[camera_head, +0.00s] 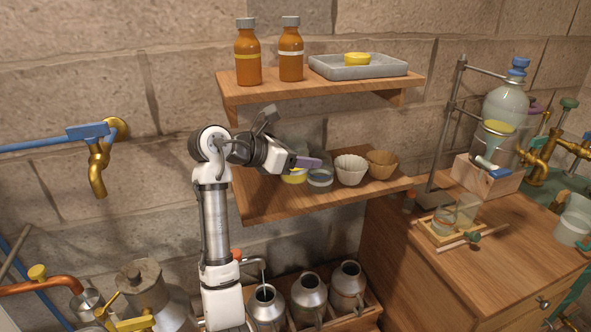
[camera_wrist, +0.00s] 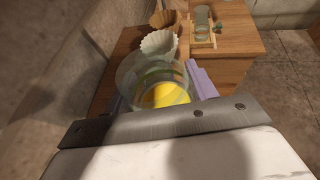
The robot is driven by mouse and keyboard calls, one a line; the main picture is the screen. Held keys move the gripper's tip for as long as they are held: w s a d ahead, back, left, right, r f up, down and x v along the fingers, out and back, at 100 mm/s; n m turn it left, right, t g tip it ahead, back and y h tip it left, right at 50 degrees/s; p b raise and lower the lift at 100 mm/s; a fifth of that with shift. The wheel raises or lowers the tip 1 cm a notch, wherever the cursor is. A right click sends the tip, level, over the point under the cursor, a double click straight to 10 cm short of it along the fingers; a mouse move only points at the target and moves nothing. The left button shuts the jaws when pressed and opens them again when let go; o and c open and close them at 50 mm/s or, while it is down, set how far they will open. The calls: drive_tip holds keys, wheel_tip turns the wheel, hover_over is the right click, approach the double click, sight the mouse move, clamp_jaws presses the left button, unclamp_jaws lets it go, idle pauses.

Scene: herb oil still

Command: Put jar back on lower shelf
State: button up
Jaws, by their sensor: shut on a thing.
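My gripper (camera_head: 305,163) reaches over the lower shelf (camera_head: 290,203) from the left in the head view. Its lavender fingers (camera_wrist: 160,92) are shut on a clear glass jar with yellow at its base (camera_wrist: 165,95), which fills the gap between them in the wrist view. In the head view this jar (camera_head: 293,177) shows partly below the fingers, its upper part hidden. It is at the shelf's left part; I cannot tell whether its base touches the wood. A second clear jar with a bluish inside (camera_head: 320,178) stands just right of it.
A white fluted cup (camera_head: 350,171) and a brown fluted cup (camera_head: 382,164) stand farther right on the lower shelf. The upper shelf (camera_head: 320,88) overhead carries two orange bottles (camera_head: 248,55) and a grey tray (camera_head: 358,68). Metal cans (camera_head: 308,292) stand below. The lower shelf's front strip is bare.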

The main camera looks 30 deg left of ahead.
drive_tip(key=shift+w+a+f+p, duration=0.35)
drive_tip(key=shift+a+f+p, duration=0.05)
drive_tip(key=shift+f, duration=0.6)
drive_tip(key=shift+w+a+f+p, duration=0.3)
drive_tip(key=shift+a+f+p, duration=0.05)
drive_tip(key=shift+f, duration=0.7)
drive_tip(key=shift+w+a+f+p, duration=0.35)
drive_tip(key=shift+a+f+p, duration=0.05)
drive_tip(key=shift+f, duration=0.6)
drive_tip(key=shift+w+a+f, duration=0.15)
drive_tip(key=shift+f, duration=0.3)
drive_tip(key=shift+p, duration=0.3)
drive_tip(key=o, duration=1.2)
drive_tip(key=shift+f, duration=0.1)
drive_tip(key=b+v, duration=0.3)
drive_tip(key=v, duration=0.9)
